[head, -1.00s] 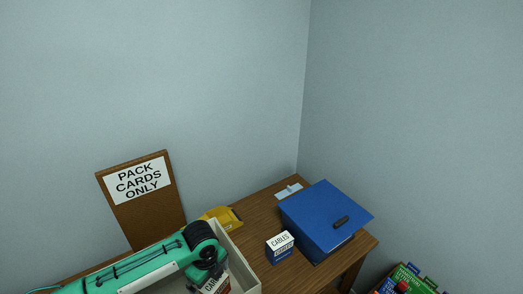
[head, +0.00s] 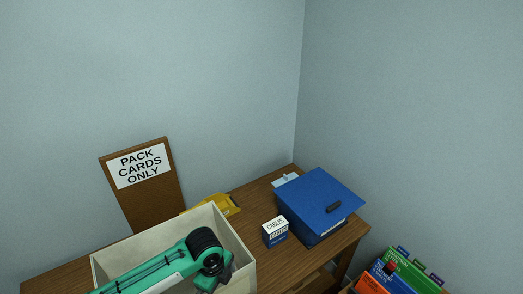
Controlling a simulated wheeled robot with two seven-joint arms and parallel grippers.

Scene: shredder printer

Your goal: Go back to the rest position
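My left arm (head: 160,268), green with a black joint, comes in from the lower left and reaches over the open cream bin (head: 240,254). Its wrist end (head: 224,272) is over or inside the bin near the bottom edge of the view. The fingertips do not show, so I cannot tell whether the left gripper is open or shut. My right arm and gripper are not in view.
A wooden desk (head: 255,198) bears a cables box (head: 275,233), a blue lidded box (head: 320,203) and a yellow tray (head: 224,206). A "PACK CARDS ONLY" board (head: 145,185) stands behind the bin. Colourful folders (head: 405,272) are at lower right.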

